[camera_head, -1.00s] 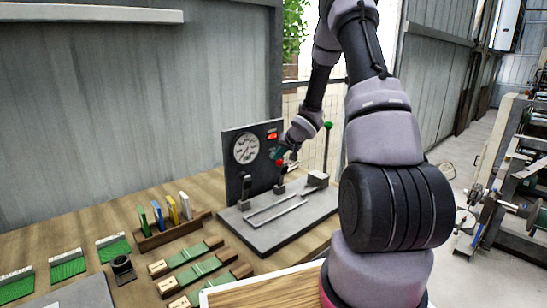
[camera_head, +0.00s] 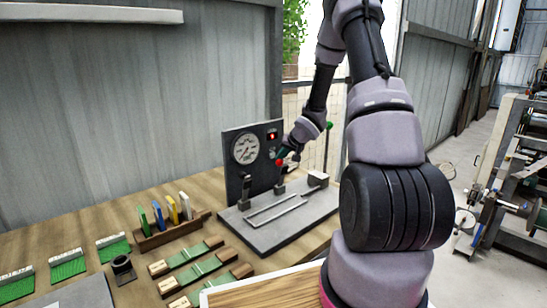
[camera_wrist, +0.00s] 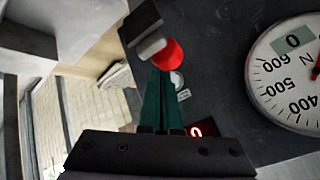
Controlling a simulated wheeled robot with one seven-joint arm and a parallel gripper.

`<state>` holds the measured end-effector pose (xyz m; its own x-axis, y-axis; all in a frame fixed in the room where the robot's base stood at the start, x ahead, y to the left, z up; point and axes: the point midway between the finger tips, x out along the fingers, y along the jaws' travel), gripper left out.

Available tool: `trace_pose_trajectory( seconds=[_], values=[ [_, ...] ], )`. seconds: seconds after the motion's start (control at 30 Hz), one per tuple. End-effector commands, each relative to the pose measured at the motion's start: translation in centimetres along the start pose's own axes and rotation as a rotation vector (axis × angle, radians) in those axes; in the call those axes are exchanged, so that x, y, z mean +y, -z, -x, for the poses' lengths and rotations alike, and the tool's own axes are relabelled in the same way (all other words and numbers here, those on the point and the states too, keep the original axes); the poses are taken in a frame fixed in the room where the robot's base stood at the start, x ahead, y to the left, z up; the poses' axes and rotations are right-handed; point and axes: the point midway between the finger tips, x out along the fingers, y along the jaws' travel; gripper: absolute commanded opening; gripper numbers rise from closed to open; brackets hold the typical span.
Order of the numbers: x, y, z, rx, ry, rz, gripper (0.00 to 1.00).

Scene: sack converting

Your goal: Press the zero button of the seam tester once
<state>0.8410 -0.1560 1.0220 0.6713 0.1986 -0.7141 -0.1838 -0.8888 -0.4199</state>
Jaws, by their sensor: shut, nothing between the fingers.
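The seam tester (camera_head: 240,182) stands on the bench, with an upright dark panel carrying a dial and a red display (camera_head: 271,136). In the wrist view the display (camera_wrist: 198,131) reads 0. A small round grey button (camera_wrist: 177,79) with a small label sits on the panel, partly covered by my fingers. I take it to be the zero button. My gripper (camera_wrist: 164,74) is shut and empty, its teal fingertips beside the button. I cannot tell whether they touch it. In the head view my gripper (camera_head: 283,153) is in front of the panel's right part.
A red knob (camera_wrist: 169,53) is just beyond my fingertips, near a dark clamp block. The dial (camera_wrist: 288,75) is to the right in the wrist view. A green-topped post (camera_head: 329,126) stands right of my wrist. Sample strips (camera_head: 190,255) and a rack (camera_head: 170,232) lie at left.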

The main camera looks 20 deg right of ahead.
Motion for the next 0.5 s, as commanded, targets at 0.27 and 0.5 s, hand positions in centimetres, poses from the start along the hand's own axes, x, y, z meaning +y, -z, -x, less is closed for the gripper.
trace_pose_trajectory(
  seconds=[0.27,0.5],
  values=[
    [0.2,-0.2,0.3,0.001,-0.001,-0.001,0.0],
    [1.4,-1.4,2.0,0.0,-0.001,-0.002,0.0]
  ],
)
